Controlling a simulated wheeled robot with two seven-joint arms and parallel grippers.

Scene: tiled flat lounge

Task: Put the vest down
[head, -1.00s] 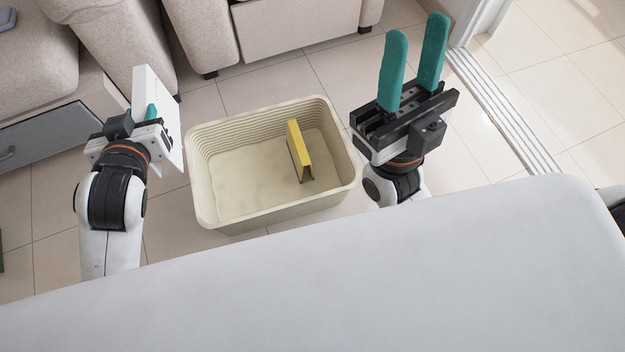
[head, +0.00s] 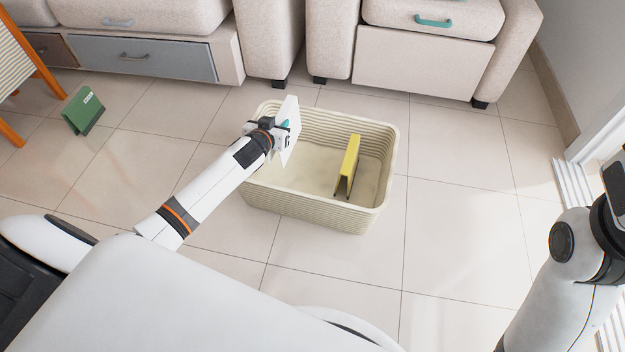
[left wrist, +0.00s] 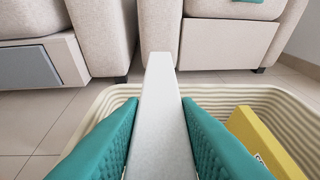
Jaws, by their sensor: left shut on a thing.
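I see no garment that looks like a vest. My left gripper (head: 285,125) is shut on a thin white flat thing (head: 291,138), like a book or panel. It holds it upright at the left side of a cream ribbed bin (head: 310,208), at about rim height. In the left wrist view the white thing (left wrist: 160,120) stands edge-on between the two teal fingers, with the bin (left wrist: 285,105) around and below. I cannot tell if it touches the bin. My right arm is at the right edge; its fingers are out of frame.
A yellow book-like thing (head: 349,165) stands in the bin's right half; the bin's left part looks clear. A green book-like thing (head: 83,112) stands on the tiles at left. Sofas (head: 420,62) line the back. A chair (head: 22,60) is at far left. The front tiles are free.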

